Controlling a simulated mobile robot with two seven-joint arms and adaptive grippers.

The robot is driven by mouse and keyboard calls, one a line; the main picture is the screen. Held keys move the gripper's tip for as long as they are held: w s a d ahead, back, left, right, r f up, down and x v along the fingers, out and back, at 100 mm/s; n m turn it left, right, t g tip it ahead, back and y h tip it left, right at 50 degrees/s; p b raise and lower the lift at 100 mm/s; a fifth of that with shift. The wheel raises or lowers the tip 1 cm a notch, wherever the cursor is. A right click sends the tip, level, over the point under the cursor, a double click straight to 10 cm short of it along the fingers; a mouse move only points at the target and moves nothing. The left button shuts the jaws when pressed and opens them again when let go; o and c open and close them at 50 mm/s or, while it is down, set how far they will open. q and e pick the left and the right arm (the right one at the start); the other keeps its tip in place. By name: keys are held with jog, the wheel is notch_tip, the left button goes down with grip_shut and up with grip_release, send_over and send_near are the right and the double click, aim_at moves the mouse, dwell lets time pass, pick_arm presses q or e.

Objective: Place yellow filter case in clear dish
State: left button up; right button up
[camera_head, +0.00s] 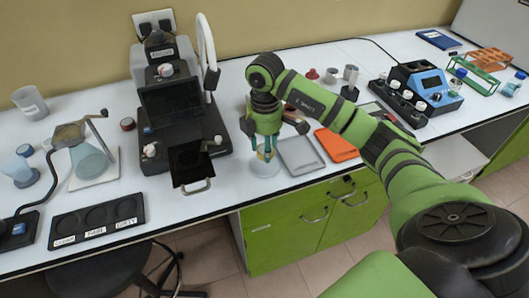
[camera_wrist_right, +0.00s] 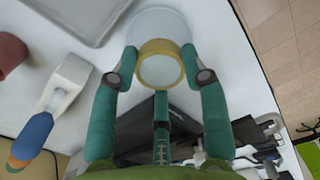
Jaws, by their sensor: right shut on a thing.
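My right gripper (camera_head: 266,153) points down at the front of the bench, just over the clear dish (camera_head: 265,169). The clear dish (camera_wrist_right: 165,20) shows behind the case as a round translucent shape. The case overlaps the dish's near part in this view. I cannot tell whether the case touches the dish. My left gripper is not in view.
A grey tray (camera_head: 299,155) and an orange tray (camera_head: 336,145) lie right of the dish. A black instrument (camera_head: 181,106) stands close on the left, with a handled front plate. The bench's front edge is close to the dish. Blue equipment (camera_head: 432,88) stands at the right.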

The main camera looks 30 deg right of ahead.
aim_at(264, 165)
jog(key=shift+w+f, duration=0.15)
jog(key=shift+w, duration=0.05)
notch_tip(264, 165, down, 3)
jog(key=shift+f+p, duration=0.15)
jog(key=shift+p, duration=0.5)
jog(key=shift+f, duration=0.3)
jog(key=shift+f, duration=0.2)
jog(key=o, duration=0.9)
jog(key=shift+o, duration=0.2)
